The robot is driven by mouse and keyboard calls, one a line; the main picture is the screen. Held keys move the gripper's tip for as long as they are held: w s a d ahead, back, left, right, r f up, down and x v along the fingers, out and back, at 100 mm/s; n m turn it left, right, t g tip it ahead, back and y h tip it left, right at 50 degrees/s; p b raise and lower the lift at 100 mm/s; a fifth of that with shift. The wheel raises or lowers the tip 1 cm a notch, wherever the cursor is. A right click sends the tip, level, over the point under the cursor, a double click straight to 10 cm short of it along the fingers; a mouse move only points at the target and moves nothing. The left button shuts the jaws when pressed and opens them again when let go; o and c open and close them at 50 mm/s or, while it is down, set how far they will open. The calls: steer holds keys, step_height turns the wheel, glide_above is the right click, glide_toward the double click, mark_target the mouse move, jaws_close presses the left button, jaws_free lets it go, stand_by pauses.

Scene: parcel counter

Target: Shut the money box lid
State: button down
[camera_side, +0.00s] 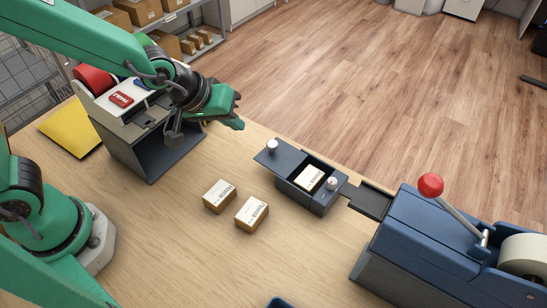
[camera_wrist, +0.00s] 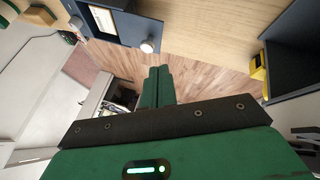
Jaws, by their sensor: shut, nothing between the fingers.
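The money box (camera_side: 305,201) is a dark blue-grey box on the wooden counter in the side view. Its lid (camera_side: 282,159), a flat plate with a white knob (camera_side: 272,146), sits out toward the left end, leaving the box open. A small labelled parcel (camera_side: 309,178) shows inside. A second white knob (camera_side: 332,183) is at the right end.
Two small cartons (camera_side: 219,196) (camera_side: 251,214) lie in front of the box. A blue machine (camera_side: 430,235) with a red-knobbed lever stands at the right. A dark open-fronted unit (camera_side: 150,150) stands at the left. The counter in front of the cartons is mostly clear.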

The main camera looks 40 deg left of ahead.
steer(key=shift+x, duration=4.15)
steer(key=shift+d, duration=0.1)
steer(key=h, duration=0.1)
glide_toward(296, 165)
steer(key=x, duration=0.4)
steer(key=shift+w, duration=0.25)
steer(key=shift+g, duration=0.3)
steer(key=v, duration=1)
steer(key=shift+s+d, duration=0.15)
steer(key=shift+r, duration=0.1)
